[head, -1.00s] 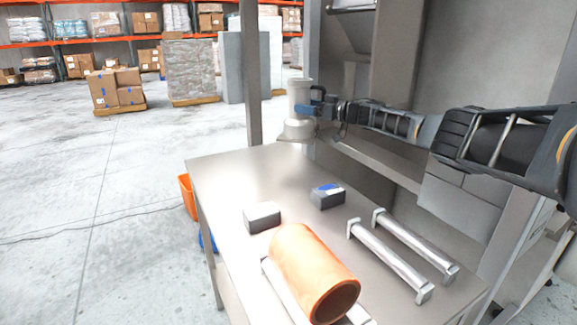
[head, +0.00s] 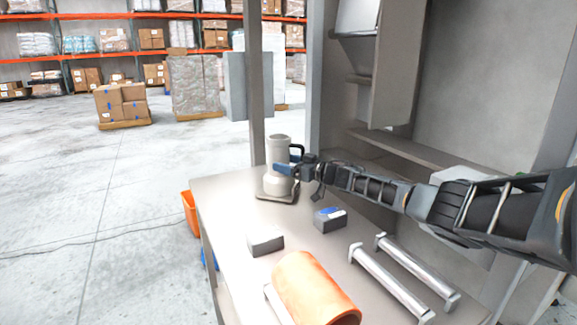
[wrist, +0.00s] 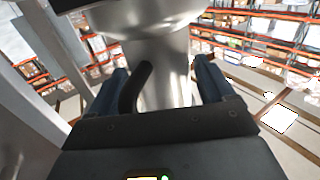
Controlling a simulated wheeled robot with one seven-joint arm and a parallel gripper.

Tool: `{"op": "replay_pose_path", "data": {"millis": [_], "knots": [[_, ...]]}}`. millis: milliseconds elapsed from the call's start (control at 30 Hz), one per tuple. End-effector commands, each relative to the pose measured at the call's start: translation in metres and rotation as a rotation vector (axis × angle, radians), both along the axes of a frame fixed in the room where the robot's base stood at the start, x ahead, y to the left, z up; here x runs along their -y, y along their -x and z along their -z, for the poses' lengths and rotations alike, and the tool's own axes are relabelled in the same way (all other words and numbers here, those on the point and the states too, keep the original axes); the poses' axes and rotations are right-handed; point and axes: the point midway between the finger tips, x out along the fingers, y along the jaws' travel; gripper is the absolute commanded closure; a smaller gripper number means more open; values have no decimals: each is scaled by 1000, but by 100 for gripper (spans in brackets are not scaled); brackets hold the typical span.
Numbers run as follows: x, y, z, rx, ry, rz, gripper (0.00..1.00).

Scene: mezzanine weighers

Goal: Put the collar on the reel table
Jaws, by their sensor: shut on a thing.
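The collar (head: 276,184) is a pale grey metal piece with an upright neck and a wide, flat, squarish base. My gripper (head: 289,164) is shut on its neck, coming in from the right. In the wrist view the shiny neck of the collar (wrist: 168,72) sits between the two blue fingers, with a dark curved handle beside it. The collar is upright over the far end of the steel reel table (head: 222,205). Its base is at or just above the top; I cannot tell whether it touches.
An orange tube (head: 312,290) lies at the near part of the table. Two small grey blocks, the left one (head: 265,241) and the blue-topped one (head: 330,220), stand mid-table. Two metal rails (head: 390,283) lie at the right. An orange bin (head: 190,213) stands left of the table.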

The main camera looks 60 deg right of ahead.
Motion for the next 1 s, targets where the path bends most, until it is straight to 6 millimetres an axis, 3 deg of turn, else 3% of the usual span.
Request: {"op": "replay_pose_path", "data": {"millis": [400,433,600,867,1000], "knots": [[1,0,4,3,0,0,70],[1,0,4,1,0,1,15],[1,0,4,1,0,1,0],[1,0,2,1,0,1,0],[1,10,1,1,0,2,0]]}}
